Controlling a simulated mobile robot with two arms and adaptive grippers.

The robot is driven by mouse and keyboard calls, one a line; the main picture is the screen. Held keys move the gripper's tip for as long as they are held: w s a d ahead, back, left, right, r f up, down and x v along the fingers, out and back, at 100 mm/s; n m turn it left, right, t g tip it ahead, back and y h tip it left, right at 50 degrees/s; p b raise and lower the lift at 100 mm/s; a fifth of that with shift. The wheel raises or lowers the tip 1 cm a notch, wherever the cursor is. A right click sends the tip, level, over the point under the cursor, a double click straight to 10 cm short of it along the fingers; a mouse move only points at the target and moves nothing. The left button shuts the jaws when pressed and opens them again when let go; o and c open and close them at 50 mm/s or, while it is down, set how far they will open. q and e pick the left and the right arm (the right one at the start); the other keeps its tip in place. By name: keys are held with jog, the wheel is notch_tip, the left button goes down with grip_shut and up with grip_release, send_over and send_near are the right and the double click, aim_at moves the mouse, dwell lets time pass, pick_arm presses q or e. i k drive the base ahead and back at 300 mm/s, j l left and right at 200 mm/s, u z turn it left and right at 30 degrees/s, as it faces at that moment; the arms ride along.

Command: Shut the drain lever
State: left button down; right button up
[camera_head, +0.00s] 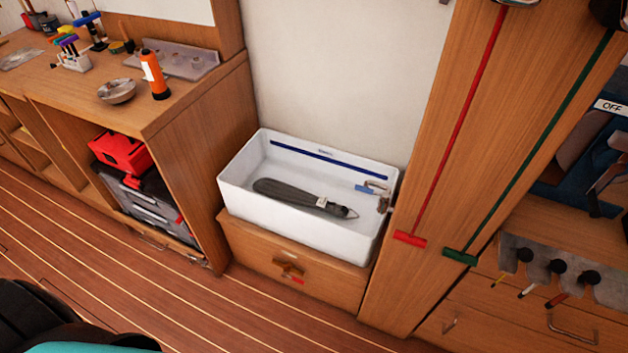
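A white sink basin (305,219) stands on a low wooden cabinet against the wall. A small brass-coloured fitting with a red-tipped lever (295,280) is on the cabinet front below the basin; it looks like the drain lever. The red tip points down and to the right, though the lever is too small to tell its exact setting. A metal tap with a blue lever (365,189) is at the basin's right end. A long dark grey object (290,194) with a narrow metal-looking end lies in the basin. Neither of my grippers is in view.
A wooden bench (190,99) on the left holds an orange bottle (154,74) and a metal bowl (116,91). A red toolbox (121,152) sits beneath. A tall wooden panel with red (462,115) and green lines stands right. Striped floor (130,290) before the sink is clear.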

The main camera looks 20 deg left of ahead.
aim_at(285, 273)
jog(key=u, duration=0.85)
